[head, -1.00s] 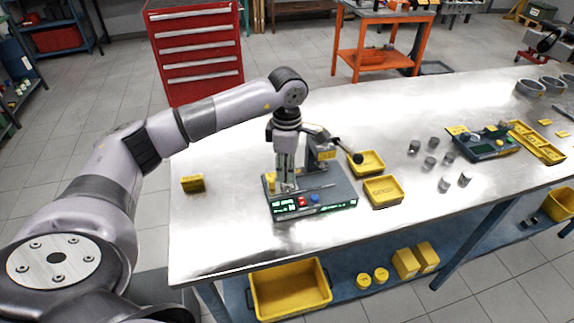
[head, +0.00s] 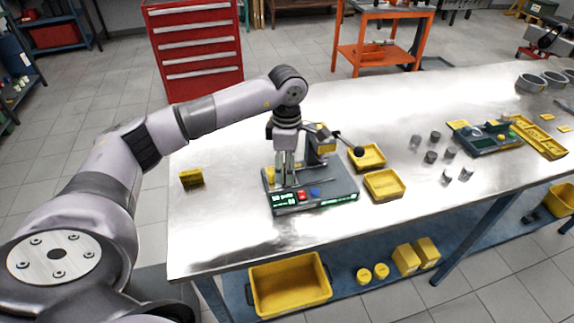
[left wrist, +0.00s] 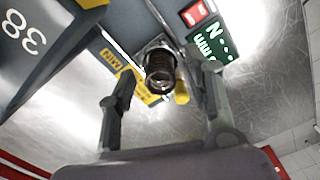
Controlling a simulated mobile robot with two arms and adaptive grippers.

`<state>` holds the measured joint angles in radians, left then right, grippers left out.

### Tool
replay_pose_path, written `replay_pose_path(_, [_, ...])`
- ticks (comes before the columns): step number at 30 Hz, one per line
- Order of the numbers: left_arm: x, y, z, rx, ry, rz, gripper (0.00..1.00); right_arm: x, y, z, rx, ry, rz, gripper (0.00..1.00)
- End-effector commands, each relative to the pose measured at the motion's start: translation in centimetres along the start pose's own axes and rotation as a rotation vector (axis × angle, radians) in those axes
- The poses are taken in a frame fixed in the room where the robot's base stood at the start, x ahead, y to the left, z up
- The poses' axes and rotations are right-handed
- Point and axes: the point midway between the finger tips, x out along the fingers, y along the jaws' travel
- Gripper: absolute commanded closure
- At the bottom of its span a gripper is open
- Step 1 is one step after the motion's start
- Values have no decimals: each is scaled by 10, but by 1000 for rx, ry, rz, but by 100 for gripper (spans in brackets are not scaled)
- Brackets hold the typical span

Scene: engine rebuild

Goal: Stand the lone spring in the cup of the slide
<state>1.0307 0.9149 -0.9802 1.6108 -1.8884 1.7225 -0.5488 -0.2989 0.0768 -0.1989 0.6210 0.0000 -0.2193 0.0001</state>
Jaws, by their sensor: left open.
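The dark coil spring (left wrist: 160,72) shows end-on between my left fingers in the left wrist view. A pale metal part shows just behind it, probably the slide's cup; I cannot tell how the spring sits in it. My left gripper (head: 286,178) is open, pointing down over the left part of the spring tester (head: 335,193). Its fingers (left wrist: 165,110) stand apart on either side of the spring, with gaps showing. In the head view the spring and cup are too small or hidden to make out. My right gripper is not in view.
The tester has a lever with a black knob (head: 358,151). Yellow trays (head: 384,186) stand to its right, and several grey cylinders (head: 431,157) lie beyond. A small yellow block (head: 191,179) is at the left. The bench's front left is bare.

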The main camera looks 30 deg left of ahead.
Motion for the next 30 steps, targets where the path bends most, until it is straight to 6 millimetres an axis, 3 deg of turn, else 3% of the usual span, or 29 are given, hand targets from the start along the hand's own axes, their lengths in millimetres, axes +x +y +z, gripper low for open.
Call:
replay_pose_path(8, [-6, 1, 0, 0, -1, 2, 53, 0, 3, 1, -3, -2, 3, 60])
replay_pose_path(11, [-19, 1, 0, 0, -2, 3, 53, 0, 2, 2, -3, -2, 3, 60])
replay_pose_path(21, [-89, 1, 0, 0, -2, 3, 53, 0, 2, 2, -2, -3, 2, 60])
replay_pose_path(30, [-119, 0, 0, 0, 0, -1, 53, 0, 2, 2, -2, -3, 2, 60])
